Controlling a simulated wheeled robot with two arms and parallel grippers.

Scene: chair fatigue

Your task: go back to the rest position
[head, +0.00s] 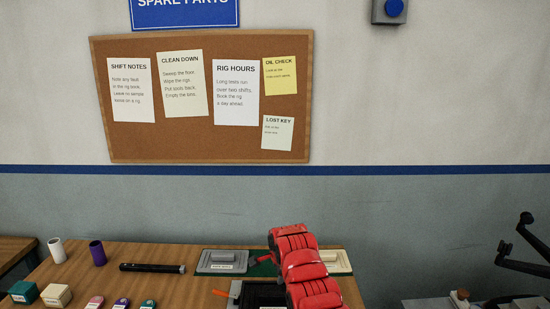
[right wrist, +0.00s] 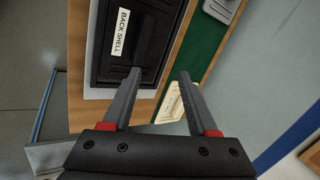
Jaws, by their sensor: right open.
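My right arm (head: 302,268) reaches over the bench in the head view and hides part of what lies behind it. My right gripper (right wrist: 160,74) is open in the right wrist view, with nothing between its fingers. Its fingertips are in front of the edge of a black tray labelled BACK SHELL (right wrist: 143,48). My left gripper is in neither view.
The wooden bench (head: 200,286) holds a grey labelled block (head: 222,258), a cream block (head: 338,260), a black torch-like rod (head: 152,268), and white (head: 57,250) and purple (head: 97,253) cylinders. Small coloured blocks stand at the front left. A corkboard (head: 200,145) hangs behind.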

